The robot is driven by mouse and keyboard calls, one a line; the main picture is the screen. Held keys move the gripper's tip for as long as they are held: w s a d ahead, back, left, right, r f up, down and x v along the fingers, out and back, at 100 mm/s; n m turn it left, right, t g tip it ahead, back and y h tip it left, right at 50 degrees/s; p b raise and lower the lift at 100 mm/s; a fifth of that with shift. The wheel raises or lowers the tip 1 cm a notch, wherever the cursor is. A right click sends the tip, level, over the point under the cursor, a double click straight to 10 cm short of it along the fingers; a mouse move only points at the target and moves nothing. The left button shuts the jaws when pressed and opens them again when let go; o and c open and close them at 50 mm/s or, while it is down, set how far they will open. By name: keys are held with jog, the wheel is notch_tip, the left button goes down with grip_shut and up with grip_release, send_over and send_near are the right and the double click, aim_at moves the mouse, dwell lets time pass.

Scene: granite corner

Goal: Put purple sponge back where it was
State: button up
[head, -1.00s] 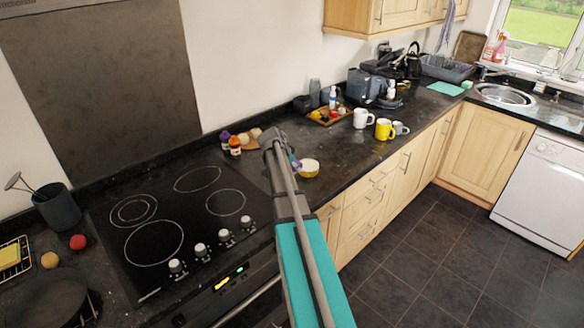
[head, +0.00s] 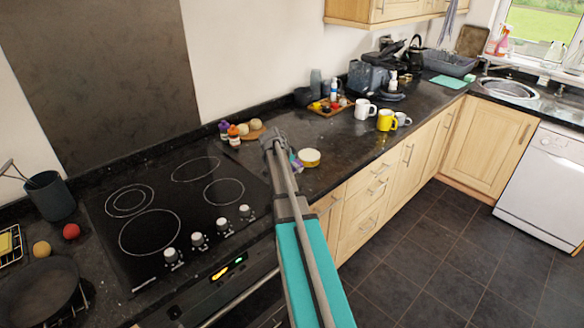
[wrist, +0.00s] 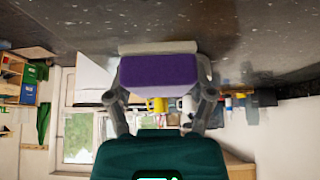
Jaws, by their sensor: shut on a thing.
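The purple sponge (wrist: 158,76) is held between the fingers of my gripper (wrist: 160,68) in the wrist view, which looks upside down. A pale strip runs along the sponge's edge on the counter side. In the head view my gripper (head: 274,142) is over the dark counter (head: 345,150), just right of the hob. Only a small purple bit of the sponge (head: 294,160) shows beside the gripper there; my arm hides the rest. I cannot tell whether the sponge touches the counter.
A yellow-sided round dish with a pale top (head: 309,157) stands close right of my gripper. A round board (head: 252,134) with pale balls and two small bottles lie behind left. White mugs, a yellow mug (head: 386,120) and a tray (head: 331,108) stand farther right. Some counter between is clear.

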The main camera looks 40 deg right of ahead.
jog(key=shift+f+b, duration=1.75)
jog(key=shift+f, duration=0.4)
jog(key=o, duration=1)
jog(key=shift+c, duration=0.2)
jog(key=shift+r, duration=0.1)
jog(key=shift+r+p, duration=4.45)
jog(key=shift+p, duration=0.1)
jog(key=shift+a, duration=0.1)
